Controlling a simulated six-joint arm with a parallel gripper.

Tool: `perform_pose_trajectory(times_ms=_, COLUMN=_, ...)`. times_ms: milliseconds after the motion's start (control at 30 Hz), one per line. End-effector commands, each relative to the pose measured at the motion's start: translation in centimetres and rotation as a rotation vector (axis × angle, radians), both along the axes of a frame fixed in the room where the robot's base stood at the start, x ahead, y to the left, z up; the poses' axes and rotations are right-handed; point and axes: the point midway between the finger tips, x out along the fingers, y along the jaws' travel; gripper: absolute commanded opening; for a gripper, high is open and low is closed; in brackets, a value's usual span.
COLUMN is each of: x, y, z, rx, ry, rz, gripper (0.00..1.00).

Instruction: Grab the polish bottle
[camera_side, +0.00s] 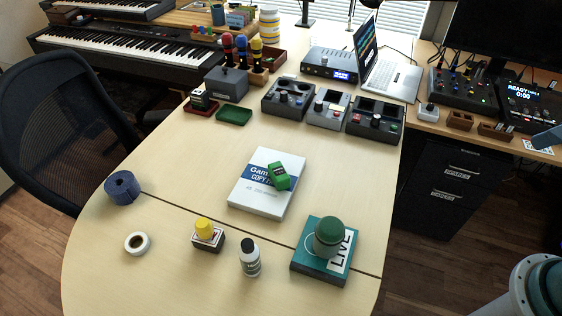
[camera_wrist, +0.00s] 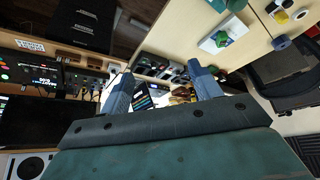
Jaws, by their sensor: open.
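The polish bottle (camera_side: 250,262), small and white with a dark cap, stands upright near the front of the pale table in the side view. It stands between a yellow-topped stamp (camera_side: 206,235) and a teal box (camera_side: 318,270) bearing a green-lidded round jar (camera_side: 328,237). In the wrist view my gripper (camera_wrist: 160,84) is open, its two blue-grey fingers spread with nothing held between them. The table's objects show small at the upper right there, far from the fingers. I cannot make out the bottle surely in that view.
A white paper pack (camera_side: 262,196) with a green block (camera_side: 279,176) on it lies behind the bottle. Blue tape (camera_side: 122,187) and white tape (camera_side: 137,243) lie to the left. Devices and a laptop (camera_side: 390,75) stand at the back. The table between is clear.

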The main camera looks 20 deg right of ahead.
Motion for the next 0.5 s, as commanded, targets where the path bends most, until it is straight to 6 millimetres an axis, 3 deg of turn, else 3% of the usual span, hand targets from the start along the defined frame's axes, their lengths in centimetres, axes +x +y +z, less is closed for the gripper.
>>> perform_pose_trajectory(times_ms=267, x=0.2, y=0.1, z=0.0, rx=-0.001, ry=0.001, rz=0.008, gripper=0.63)
perform_pose_trajectory(times_ms=500, x=2.2, y=1.2, z=0.2, rx=-0.011, ry=0.013, rz=0.089, gripper=0.63)
